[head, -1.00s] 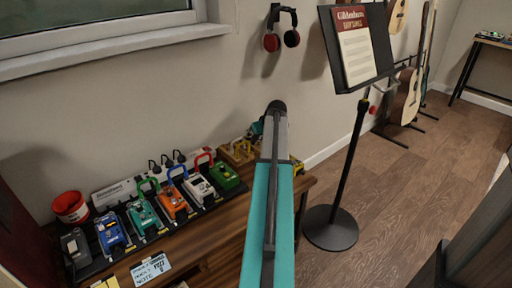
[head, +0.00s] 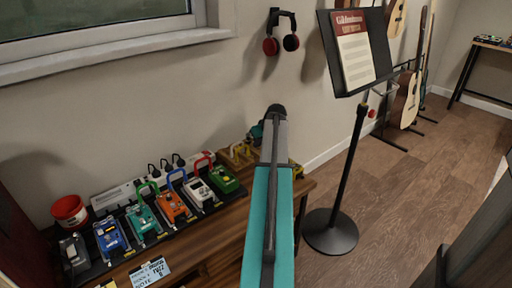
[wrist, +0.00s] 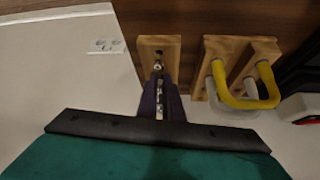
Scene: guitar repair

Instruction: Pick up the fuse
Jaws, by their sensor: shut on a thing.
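In the wrist view my gripper (wrist: 159,92) points at a small wooden block (wrist: 172,44) on the wooden surface. Its two dark fingers are close together and shut on a small, slim, silvery piece, the fuse (wrist: 158,67). The fuse's end shows at the fingertips, in front of the block. I cannot tell whether it still touches the block. In the head view my teal arm hides the gripper and the fuse.
A wooden holder with a yellow handle (wrist: 238,101) stands right of my gripper. A white outlet strip (wrist: 106,45) is at the left. Several colored pedals, including an orange one (head: 172,207), line the bench. A music stand (head: 331,232) stands right of it.

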